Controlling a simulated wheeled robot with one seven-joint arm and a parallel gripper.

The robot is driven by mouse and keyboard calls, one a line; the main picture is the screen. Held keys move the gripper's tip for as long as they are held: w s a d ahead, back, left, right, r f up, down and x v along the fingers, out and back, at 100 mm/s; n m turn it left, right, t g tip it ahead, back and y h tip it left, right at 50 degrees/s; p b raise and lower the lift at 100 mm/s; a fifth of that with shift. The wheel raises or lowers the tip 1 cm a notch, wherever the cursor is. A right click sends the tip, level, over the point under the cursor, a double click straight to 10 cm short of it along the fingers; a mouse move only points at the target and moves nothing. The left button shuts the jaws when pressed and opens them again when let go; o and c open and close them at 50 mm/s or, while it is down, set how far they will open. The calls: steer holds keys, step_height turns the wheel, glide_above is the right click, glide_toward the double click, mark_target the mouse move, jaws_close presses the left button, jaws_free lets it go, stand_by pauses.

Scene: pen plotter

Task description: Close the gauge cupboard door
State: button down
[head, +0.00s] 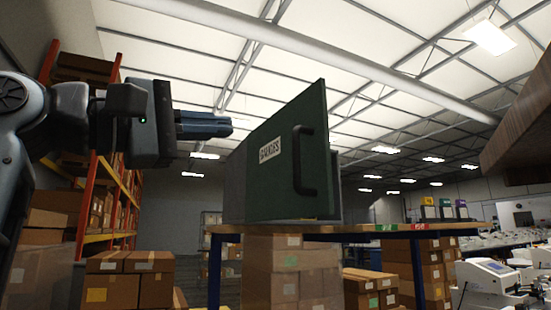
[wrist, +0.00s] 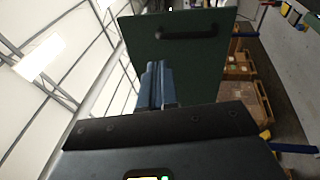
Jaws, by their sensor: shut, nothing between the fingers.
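The gauge cupboard is a grey box with a dark green door (head: 280,185) that bears a white label reading "GAUGES" and a black bar handle (head: 301,160). It stands on a raised wooden shelf. The door stands swung out from the box, whose inside I cannot see. In the wrist view the green door (wrist: 190,65) and its handle (wrist: 172,40) fill the top middle. My gripper (head: 230,127) is shut and empty, left of the door's upper left edge in the head view. In the wrist view its blue fingers (wrist: 156,66) point toward the door; I cannot tell whether they touch it.
The shelf (head: 390,229) has a blue frame and carries coloured tags. Stacked cartons (head: 290,270) stand below it, and more cartons (head: 130,275) stand at lower left. An orange rack (head: 95,165) is behind my arm. A brown wooden edge (head: 520,130) juts in at right.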

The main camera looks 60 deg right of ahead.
mark_target(294, 160)
steer(key=s+d+p, duration=0.1)
steer(key=d, duration=0.2)
steer(key=s+d+f+t+y+p, duration=0.1)
steer(key=d, duration=0.2)
steer(key=s+d+t+y+p, duration=0.1)
steer(key=s+d+p, duration=0.1)
steer(key=d, duration=0.2)
steer(key=shift+d+f, duration=0.1)
steer(key=shift+f, duration=0.25)
steer(key=shift+s+d+f, duration=0.1)
steer(key=shift+d, duration=0.2)
steer(key=shift+s, duration=0.1)
